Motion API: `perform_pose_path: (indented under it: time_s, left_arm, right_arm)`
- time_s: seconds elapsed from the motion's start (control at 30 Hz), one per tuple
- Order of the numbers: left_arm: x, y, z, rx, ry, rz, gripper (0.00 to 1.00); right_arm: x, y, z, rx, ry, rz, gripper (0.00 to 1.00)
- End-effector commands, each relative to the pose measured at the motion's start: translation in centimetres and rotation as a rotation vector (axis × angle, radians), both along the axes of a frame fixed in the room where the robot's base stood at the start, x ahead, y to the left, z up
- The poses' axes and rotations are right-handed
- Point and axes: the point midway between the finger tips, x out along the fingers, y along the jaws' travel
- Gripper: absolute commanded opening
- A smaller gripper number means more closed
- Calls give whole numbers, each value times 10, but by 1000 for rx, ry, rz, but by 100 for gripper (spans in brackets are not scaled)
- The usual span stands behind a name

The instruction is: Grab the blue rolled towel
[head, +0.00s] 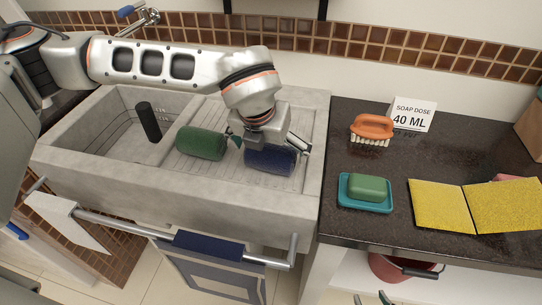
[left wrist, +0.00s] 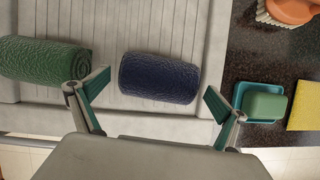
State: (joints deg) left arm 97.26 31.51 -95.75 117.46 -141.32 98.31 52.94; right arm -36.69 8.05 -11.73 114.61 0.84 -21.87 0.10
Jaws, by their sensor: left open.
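The blue rolled towel (head: 270,161) lies on the ribbed drainboard of the stone sink, and it also shows in the left wrist view (left wrist: 160,79). My left gripper (head: 270,146) is open above it, with one finger on each side of the roll. In the left wrist view the fingers (left wrist: 157,87) stand apart near the towel's two ends, and nothing is between them in grasp. Whether a finger touches the towel is unclear. Only small tips of my right gripper (head: 372,298) show at the bottom edge of the head view.
A green rolled towel (head: 201,142) lies just left of the blue one, close to the left finger. The basin (head: 112,125) holds a dark cylinder (head: 149,121). On the dark counter are a brush (head: 372,129), green soap on a teal dish (head: 346,203), and yellow sponges (head: 440,204).

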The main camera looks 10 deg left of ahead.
Motion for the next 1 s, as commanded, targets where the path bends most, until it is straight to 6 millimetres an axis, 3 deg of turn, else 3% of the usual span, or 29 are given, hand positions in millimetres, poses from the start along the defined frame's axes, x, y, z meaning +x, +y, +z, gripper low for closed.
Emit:
perform_pose_path:
  time_s: [0.17,0.4,0.57,1.0]
  left_arm:
    - [8,0,-23,1,2,0,99]
    - [9,0,-25,0,0,-1,99]
    - [9,0,-25,0,1,-1,58]
    - [10,-1,-21,0,-1,0,57]
  right_arm:
    - [0,-1,-4,-2,4,-1,40]
    - [0,-2,-5,-3,5,-1,40]
    - [0,-1,-4,-3,4,-1,40]
    - [1,0,-1,-1,0,1,40]
